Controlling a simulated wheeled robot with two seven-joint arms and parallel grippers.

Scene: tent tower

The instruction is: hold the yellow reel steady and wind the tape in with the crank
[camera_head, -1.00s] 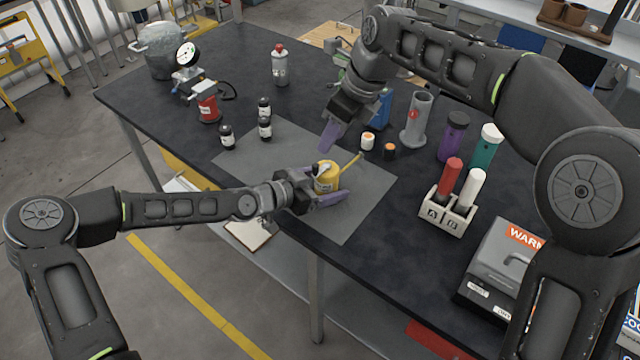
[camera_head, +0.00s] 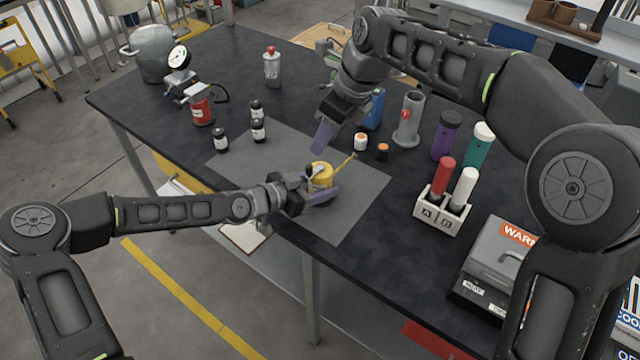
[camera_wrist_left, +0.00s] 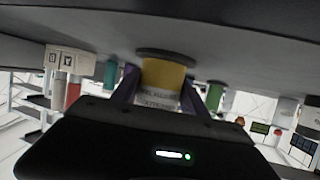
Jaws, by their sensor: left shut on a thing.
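The yellow reel (camera_head: 321,180) stands upright on the grey mat (camera_head: 350,215) near the table's front edge. A yellow strip of tape (camera_head: 347,162) sticks out from it to the upper right. A small dark part, perhaps the crank, shows at the reel's top left. My left gripper (camera_head: 318,192) is shut around the reel from the left. In the left wrist view the reel (camera_wrist_left: 163,85) sits between the purple fingers, its pale label partly hidden. My right gripper (camera_head: 322,138) hangs pointing down behind the reel, apart from it; its finger gap is not clear.
Several small dark jars (camera_head: 258,130) stand left of the mat's back. Two small orange-topped pots (camera_head: 361,141) stand right of my right gripper. A rack (camera_head: 441,215) with red and white tubes and a grey warning-labelled box (camera_head: 500,260) stand to the right. The mat's front right is clear.

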